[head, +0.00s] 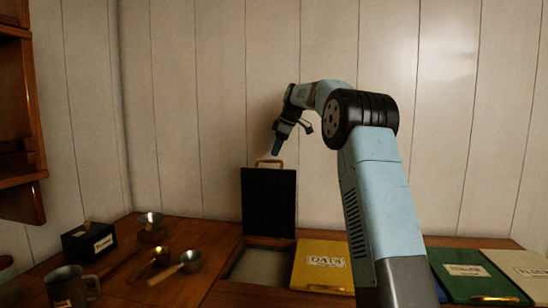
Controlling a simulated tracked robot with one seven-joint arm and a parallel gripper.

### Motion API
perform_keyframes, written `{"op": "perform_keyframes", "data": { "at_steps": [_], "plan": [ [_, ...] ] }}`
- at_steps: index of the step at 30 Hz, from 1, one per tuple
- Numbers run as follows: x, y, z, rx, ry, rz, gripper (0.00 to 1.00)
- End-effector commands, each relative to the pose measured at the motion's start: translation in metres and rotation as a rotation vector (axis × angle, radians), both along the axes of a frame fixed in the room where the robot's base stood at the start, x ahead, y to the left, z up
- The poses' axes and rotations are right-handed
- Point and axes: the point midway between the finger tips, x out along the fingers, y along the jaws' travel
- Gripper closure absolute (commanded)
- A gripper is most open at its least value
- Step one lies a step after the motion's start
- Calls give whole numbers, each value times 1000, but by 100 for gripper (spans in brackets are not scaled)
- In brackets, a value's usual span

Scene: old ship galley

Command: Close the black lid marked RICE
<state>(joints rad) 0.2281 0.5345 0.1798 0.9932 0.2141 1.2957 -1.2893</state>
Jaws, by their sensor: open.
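The black lid (268,203) stands upright and open at the back of its compartment (261,268), which holds something pale. A brass handle (270,162) is on the lid's top edge. No RICE marking shows on the face turned to me. My gripper (289,134) is above the lid, close over the handle and slightly to its right, with its fingers pointing down. It is open and holds nothing. Whether a finger touches the handle I cannot tell.
Right of the open compartment are a shut yellow lid marked OATS (324,262), a green lid (470,270) and a cream lid (522,268). A small black box (89,240), a metal mug (68,288) and metal scoops (190,262) stand at the left. A panelled wall (200,100) is behind.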

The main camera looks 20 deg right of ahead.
Motion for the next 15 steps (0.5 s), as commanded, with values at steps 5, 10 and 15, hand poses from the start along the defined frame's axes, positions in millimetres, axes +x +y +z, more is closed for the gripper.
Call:
{"op": "perform_keyframes", "data": {
  "at_steps": [5, 10, 15],
  "plan": [
    [8, 7, -22, 0, 0, 0, 60],
    [12, 10, -33, 0, 0, 0, 60],
    [14, 11, -36, 0, -1, 0, 60]
  ]
}}
